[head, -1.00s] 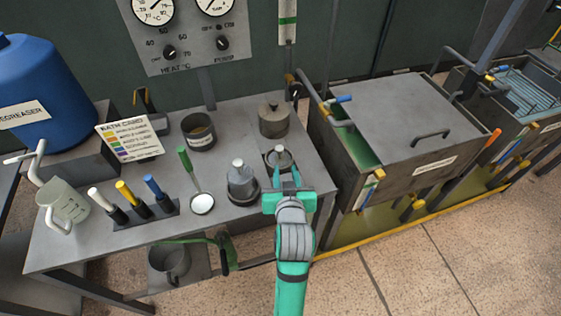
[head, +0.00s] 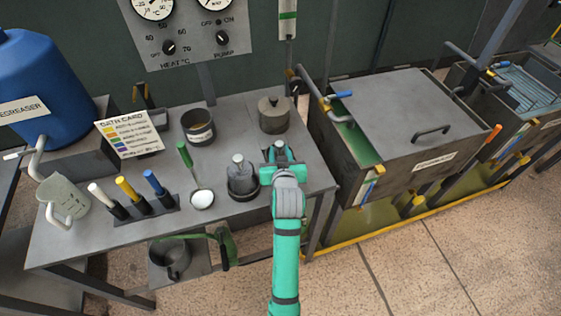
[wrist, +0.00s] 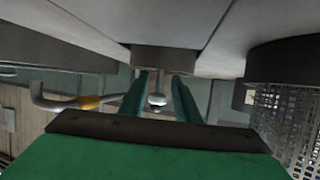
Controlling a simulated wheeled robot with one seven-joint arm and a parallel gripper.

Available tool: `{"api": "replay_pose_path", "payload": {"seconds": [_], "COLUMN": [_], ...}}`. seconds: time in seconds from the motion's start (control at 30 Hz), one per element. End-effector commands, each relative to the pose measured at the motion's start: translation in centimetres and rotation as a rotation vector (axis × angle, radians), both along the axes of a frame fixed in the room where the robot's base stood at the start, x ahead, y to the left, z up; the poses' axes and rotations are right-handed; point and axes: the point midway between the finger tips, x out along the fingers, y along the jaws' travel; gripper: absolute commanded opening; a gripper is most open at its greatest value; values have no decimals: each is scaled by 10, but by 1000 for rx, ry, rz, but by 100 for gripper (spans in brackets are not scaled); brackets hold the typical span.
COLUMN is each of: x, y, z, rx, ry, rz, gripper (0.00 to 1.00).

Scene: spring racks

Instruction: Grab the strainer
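A grey mesh-walled cylinder with a pale knob, which looks like a strainer (head: 241,178), stands in a dark round base on the bench, just left of my gripper (head: 282,158). Its mesh wall also shows at the right of the wrist view (wrist: 290,120). A second, lower knobbed piece was visible under my gripper; my gripper now mostly hides it in the head view. Its silver knob (wrist: 157,100) shows between my two green fingers in the wrist view, with gaps on both sides. I cannot tell whether this piece is also a strainer.
A lidded pot (head: 273,115) stands behind my gripper and a labelled dark pot (head: 199,127) behind left. A green-handled ladle (head: 190,172) and a rack of coloured handles (head: 143,207) lie left. A lidded tank (head: 400,130) stands right of the bench.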

Motion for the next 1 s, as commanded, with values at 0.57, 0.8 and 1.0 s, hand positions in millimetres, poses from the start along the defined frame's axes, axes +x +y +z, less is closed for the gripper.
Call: {"api": "replay_pose_path", "payload": {"seconds": [0.57,0.8,1.0], "x": [1,1,1], "y": [6,1,0], "z": [-1,0,0], "rx": [0,1,0], "ry": [0,0,0], "rz": [9,2,0], "gripper": [0,0,0]}}
